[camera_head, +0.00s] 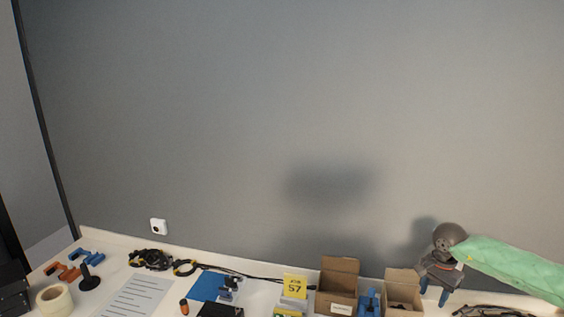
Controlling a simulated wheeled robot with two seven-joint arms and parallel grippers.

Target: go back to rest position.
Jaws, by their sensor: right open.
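My right arm, in a green sleeve, comes in from the right edge. My right gripper (433,293) hangs down at its end, with two blue fingertips set apart and nothing seen between them. It is just right of the small open carton (403,276), near the back of the white table (262,294). My left gripper and left arm are not in view.
A larger open carton (338,300) stands left of the small one, with a blue object (369,302) between them. A yellow sign (295,286), cables (150,259), a paper sheet (137,296) and a tape roll (54,300) lie further left. A grey wall (300,120) rises behind.

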